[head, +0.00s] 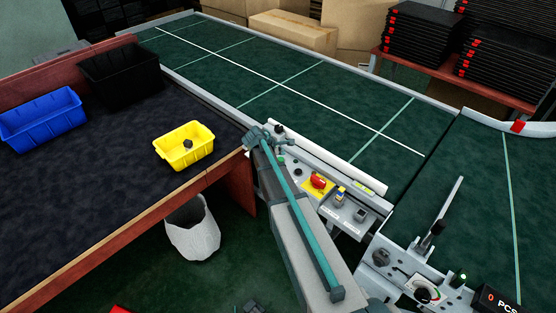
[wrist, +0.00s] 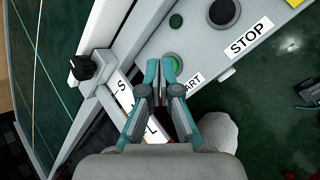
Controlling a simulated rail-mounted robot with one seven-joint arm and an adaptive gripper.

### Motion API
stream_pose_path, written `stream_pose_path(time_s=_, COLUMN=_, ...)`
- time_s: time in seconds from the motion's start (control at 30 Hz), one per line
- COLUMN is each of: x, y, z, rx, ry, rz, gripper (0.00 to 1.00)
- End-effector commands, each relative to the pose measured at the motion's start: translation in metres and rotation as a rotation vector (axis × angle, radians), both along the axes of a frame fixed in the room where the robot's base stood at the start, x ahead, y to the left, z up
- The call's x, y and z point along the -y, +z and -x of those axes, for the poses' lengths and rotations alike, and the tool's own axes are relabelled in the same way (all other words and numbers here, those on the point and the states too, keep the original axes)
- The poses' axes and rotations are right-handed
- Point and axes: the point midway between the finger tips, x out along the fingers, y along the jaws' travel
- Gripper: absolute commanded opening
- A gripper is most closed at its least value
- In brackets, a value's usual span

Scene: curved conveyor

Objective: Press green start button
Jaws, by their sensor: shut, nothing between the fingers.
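The green start button (wrist: 175,63) shows in the wrist view on a light grey control panel (wrist: 190,45), beside a partly covered label (wrist: 190,84) whose visible letters read "ART". My gripper (wrist: 160,66) is shut and empty. Its fingertips appear right at the left edge of the green button and overlap it a little in the picture; I cannot tell whether they touch it. In the head view my gripper (head: 262,138) is over the far left end of the panel by the conveyor's edge; the start button cannot be made out clearly there.
A black button (wrist: 223,12) sits near the "STOP" label (wrist: 245,47). A red emergency knob (head: 318,181) on yellow stands farther along the panel. A yellow bin (head: 184,151) lies on the table to the left. The conveyor (head: 330,100) beyond is clear. A black knob (wrist: 82,68) is left of my fingers.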

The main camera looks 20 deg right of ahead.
Motion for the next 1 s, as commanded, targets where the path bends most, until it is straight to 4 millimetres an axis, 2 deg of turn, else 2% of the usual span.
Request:
stream_pose_path(time_s=0.03, x=0.005, y=0.012, z=-0.011, rx=-0.007, ry=0.033, rz=0.030, gripper=0.00)
stream_pose_path(time_s=0.1, x=0.010, y=0.023, z=-0.020, rx=-0.022, ry=0.076, rz=0.068, gripper=0.00)
stream_pose_path(time_s=0.3, x=0.017, y=0.040, z=-0.032, rx=-0.044, ry=0.137, rz=0.126, gripper=0.00)
stream_pose_path(time_s=0.77, x=0.017, y=0.040, z=-0.033, rx=-0.048, ry=0.141, rz=0.129, gripper=0.00)
stream_pose_path(time_s=1.0, x=0.017, y=0.025, z=-0.033, rx=-0.048, ry=0.141, rz=0.129, gripper=0.00)
